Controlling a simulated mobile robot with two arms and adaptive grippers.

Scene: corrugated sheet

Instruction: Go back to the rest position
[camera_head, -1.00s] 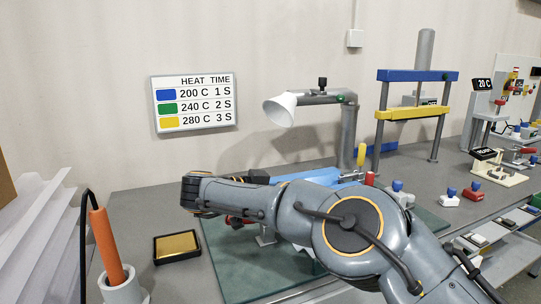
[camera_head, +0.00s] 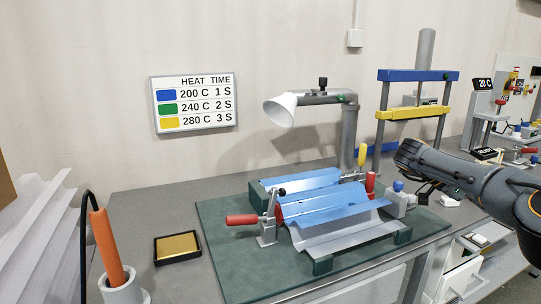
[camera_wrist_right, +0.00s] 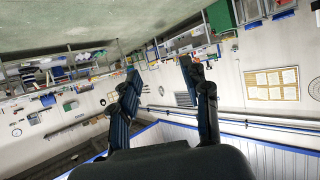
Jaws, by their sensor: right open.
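My right arm (camera_head: 478,184) is at the right side of the head view, raised over the right part of the bench. My right gripper (camera_wrist_right: 160,72) shows in the right wrist view with its two fingers apart and nothing between them. The wrist camera faces the room, away from the bench work. My left gripper is in no view. The right gripper is well apart from the sheet.
A lamp (camera_head: 283,108) and a blue-and-yellow press (camera_head: 412,113) stand at the back. A soldering iron (camera_head: 104,245) stands in its holder and a gold pad (camera_head: 178,247) lies at the left. White corrugated sheets (camera_head: 30,235) stand at the far left. The air above the mat is clear.

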